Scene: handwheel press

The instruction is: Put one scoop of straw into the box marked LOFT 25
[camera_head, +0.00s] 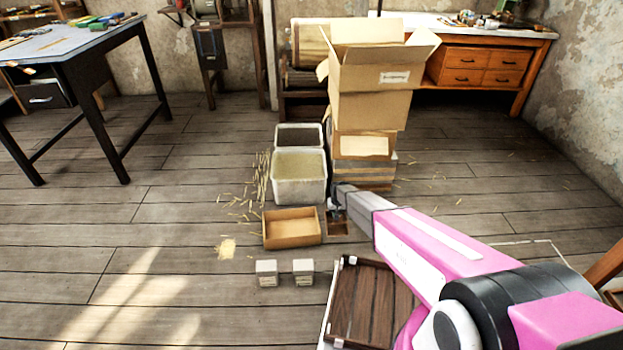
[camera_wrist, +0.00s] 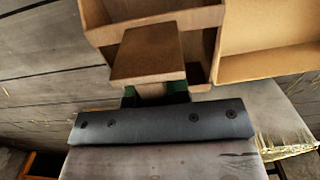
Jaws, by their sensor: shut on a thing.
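My gripper (camera_head: 337,207) is low over the floor, just right of the open cardboard tray. In the wrist view its green-padded fingers (camera_wrist: 156,96) are shut on a flat-topped brown block-like piece (camera_wrist: 148,55). I cannot tell whether this is the scoop's handle; no scoop bowl shows clearly. The piece is in front of a brown divided box (camera_wrist: 202,20), which shows beside my gripper in the head view (camera_head: 338,228). Pale straw-coloured fill is in the white bin (camera_head: 299,190). A tall open cardboard box (camera_head: 368,108) has a label too small to read, so LOFT 25 cannot be made out.
The empty-looking cardboard tray (camera_head: 291,243) is left of my gripper. Two small labelled blocks (camera_head: 267,273) (camera_head: 303,272) and a slatted wooden crate (camera_head: 366,305) are nearer. Another bin (camera_head: 299,135) stands behind. Loose straw (camera_head: 226,249) is scattered; the left floor is mostly clear.

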